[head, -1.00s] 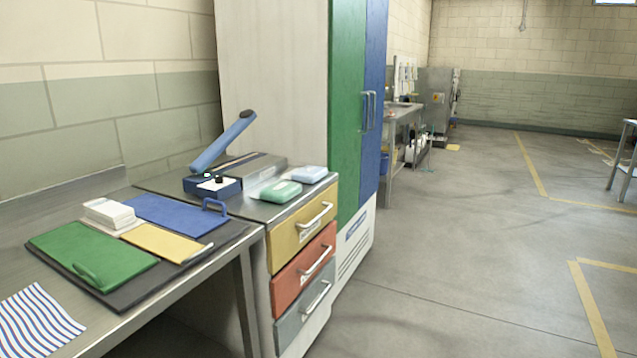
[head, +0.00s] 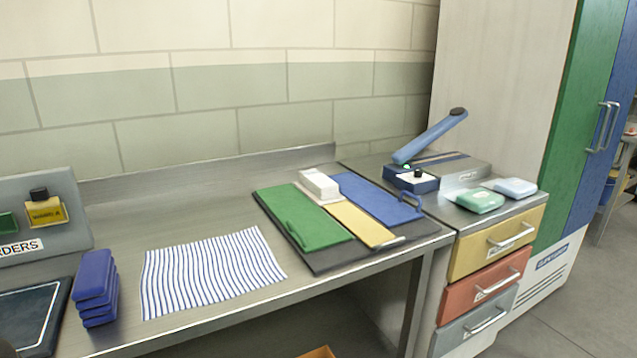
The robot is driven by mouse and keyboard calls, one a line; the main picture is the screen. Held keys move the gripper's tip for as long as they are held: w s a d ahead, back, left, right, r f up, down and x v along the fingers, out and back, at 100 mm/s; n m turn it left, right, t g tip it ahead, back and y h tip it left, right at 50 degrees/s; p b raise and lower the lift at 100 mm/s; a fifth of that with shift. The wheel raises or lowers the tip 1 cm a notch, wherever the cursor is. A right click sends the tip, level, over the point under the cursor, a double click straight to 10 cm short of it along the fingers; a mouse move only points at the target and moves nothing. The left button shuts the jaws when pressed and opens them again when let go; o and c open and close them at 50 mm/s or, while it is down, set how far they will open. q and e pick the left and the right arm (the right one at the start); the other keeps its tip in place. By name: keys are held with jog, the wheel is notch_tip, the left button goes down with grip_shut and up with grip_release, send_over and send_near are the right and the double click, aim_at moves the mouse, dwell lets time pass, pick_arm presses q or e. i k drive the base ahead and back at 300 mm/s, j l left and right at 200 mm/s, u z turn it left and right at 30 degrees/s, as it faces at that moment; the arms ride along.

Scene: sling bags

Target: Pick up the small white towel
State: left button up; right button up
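A small white folded block-like item (head: 320,183), which may be the white towel, lies at the back of the dark board with coloured panels. A white cloth with blue stripes (head: 212,270) lies flat on the steel table, left of that board. I cannot tell for sure which of the two is the small white towel.
The dark board (head: 325,262) carries green, yellow and blue panels. A blue stack (head: 96,288) and a dark tray (head: 32,312) stand at the left. A blue-handled device (head: 425,175) and two soap-like packs sit right, above drawers (head: 495,245). Steel table (head: 170,215) is bare behind the cloth.

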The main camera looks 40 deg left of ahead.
aim_at(322, 187)
jog(key=i+l, duration=0.35)
jog(key=i+l+u, duration=0.6)
jog(key=u, duration=1.5)
